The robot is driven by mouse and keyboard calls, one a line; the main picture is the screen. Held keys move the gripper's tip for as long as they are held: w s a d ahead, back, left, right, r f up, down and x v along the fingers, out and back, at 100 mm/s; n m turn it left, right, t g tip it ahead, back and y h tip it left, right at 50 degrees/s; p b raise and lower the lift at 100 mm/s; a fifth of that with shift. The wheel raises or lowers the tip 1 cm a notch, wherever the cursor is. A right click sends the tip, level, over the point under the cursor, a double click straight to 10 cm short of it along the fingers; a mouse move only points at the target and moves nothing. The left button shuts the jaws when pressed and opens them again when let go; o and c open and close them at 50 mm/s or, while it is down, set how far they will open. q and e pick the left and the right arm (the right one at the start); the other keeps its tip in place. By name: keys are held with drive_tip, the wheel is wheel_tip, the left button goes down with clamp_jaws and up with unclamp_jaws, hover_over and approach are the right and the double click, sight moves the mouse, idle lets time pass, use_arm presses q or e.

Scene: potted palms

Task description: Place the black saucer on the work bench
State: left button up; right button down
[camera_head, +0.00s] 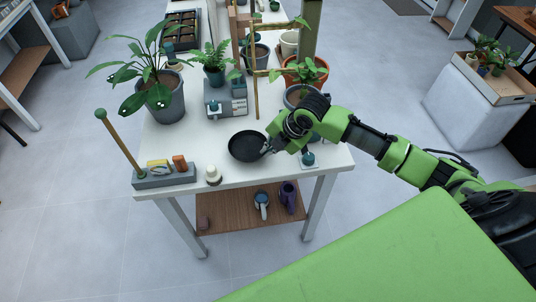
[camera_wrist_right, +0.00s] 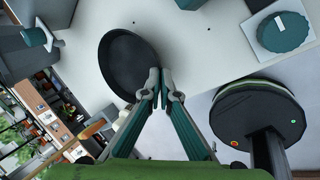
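The black saucer (camera_head: 247,146) is a shallow dark dish at the middle of the white work bench (camera_head: 225,183), over its front half. I cannot tell whether its underside touches the top. My right gripper (camera_head: 268,148) is at the saucer's right rim. In the right wrist view the saucer (camera_wrist_right: 128,62) lies just left of the fingertips, and the fingers (camera_wrist_right: 160,80) are closed together at its rim, pinching the edge. My left gripper is not in view.
A grey tray (camera_head: 165,179) with a stick and sponges stands front left. A small white bottle (camera_head: 213,174) is near the front edge. A teal-knobbed item (camera_head: 308,158) sits front right. Potted plants (camera_head: 163,98) and a grey device (camera_head: 225,107) stand behind. Some bare bench surrounds the saucer.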

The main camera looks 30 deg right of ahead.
sight(263, 160)
drive_tip(key=shift+s+f+p, duration=0.1)
drive_tip(key=shift+f+p, duration=0.25)
drive_tip(key=shift+f, duration=1.1)
drive_tip(key=c, duration=2.6)
unclamp_jaws()
drive_tip(key=shift+o, duration=0.2)
drive_tip(key=b+v, duration=0.1)
drive_tip(key=v, duration=1.1)
